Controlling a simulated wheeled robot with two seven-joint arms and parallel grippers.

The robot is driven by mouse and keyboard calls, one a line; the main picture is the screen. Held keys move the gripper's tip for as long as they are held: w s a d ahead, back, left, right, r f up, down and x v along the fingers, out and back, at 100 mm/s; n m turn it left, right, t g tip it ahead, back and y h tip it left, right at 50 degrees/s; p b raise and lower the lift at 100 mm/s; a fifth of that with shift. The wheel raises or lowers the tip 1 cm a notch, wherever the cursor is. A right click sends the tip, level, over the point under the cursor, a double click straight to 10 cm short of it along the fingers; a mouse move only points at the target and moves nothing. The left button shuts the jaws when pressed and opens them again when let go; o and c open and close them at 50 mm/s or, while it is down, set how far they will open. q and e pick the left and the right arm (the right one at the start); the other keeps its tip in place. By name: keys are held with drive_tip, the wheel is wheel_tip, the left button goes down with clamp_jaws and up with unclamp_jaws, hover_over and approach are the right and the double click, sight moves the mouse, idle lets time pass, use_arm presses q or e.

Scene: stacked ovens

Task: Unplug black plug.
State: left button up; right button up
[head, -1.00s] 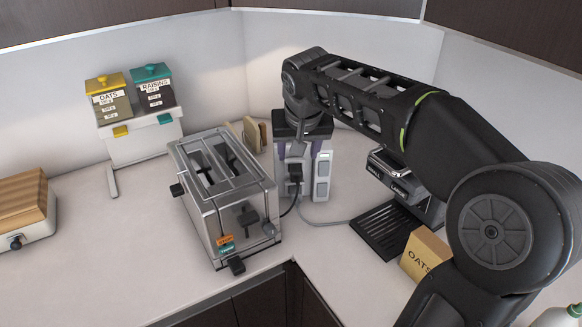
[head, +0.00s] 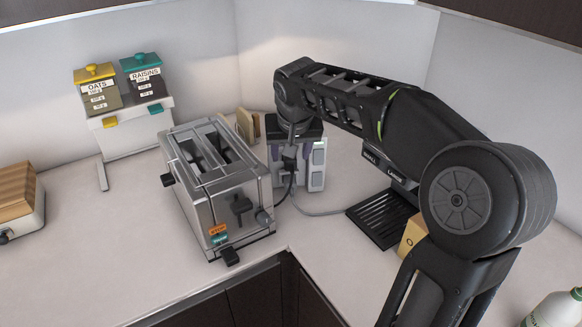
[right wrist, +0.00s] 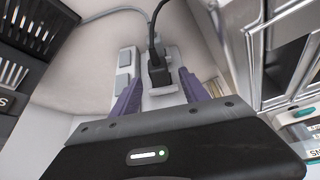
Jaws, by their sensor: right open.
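The black plug (head: 289,158) sits at the front of a white-grey power outlet block (head: 317,172) behind the toaster, with its black cord curving down toward the toaster. In the right wrist view the plug (right wrist: 158,72) lies between my right gripper's two purple fingers (right wrist: 160,93), with gaps on both sides. The outlet block also shows there (right wrist: 125,72). My right gripper (head: 290,149) is open, reaching down over the block. Whether the plug is fully seated is not clear. My left gripper is not in view.
The silver toaster (head: 218,185) stands close to the left of the plug. Two jars on a white stand (head: 135,135) are at the back left. A grey cable crosses the counter.

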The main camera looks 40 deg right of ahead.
drive_tip(key=shift+b+x, duration=0.35)
drive_tip(key=shift+x, duration=0.75)
idle(0.5)
drive_tip(key=shift+c, duration=0.2)
clamp_jaws()
idle(0.4)
drive_tip(key=shift+o, duration=2.4)
unclamp_jaws()
drive_tip(key=shift+r, duration=0.1)
